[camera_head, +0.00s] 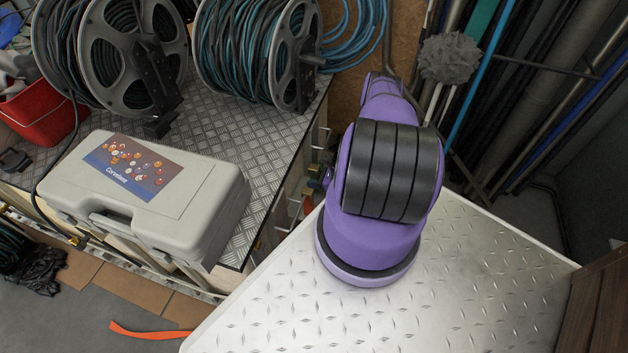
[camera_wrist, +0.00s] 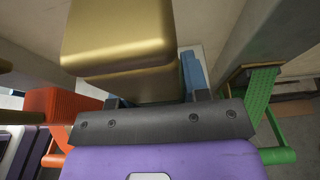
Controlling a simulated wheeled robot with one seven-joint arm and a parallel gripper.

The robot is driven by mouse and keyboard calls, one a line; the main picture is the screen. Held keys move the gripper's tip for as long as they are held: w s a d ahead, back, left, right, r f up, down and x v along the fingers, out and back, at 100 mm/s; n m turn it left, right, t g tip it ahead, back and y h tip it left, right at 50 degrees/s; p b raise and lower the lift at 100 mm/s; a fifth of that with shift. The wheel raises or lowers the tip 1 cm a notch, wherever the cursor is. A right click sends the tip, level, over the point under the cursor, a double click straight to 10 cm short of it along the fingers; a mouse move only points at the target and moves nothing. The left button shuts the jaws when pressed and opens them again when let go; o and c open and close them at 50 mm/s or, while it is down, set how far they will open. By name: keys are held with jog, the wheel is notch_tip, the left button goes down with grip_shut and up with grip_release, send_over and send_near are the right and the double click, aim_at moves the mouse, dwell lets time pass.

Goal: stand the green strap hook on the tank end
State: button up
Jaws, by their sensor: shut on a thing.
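My gripper (camera_wrist: 152,122) shows in the wrist view as a purple body with a dark screwed bar across it. Short dark fingers rise at both ends of the bar. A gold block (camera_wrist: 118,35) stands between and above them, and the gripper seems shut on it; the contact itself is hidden. The green strap hook (camera_wrist: 262,95) is at the right, a ribbed strap with a bar at its foot, apart from the fingers. I cannot make out a tank end for certain. In the head view my arm hides the gripper.
An orange ribbed piece (camera_wrist: 55,105) is left of the gripper. Pale panels flank the space. In the head view, a grey case (camera_head: 215,190) and two hose reels (camera_head: 262,45) sit on a metal bench (camera_head: 228,130). A white plate top (camera_head: 480,270) lies below my arm.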

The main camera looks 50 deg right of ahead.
jog(key=shift+f, duration=0.1)
jog(key=o, duration=1.1)
jog(key=v, duration=1.2)
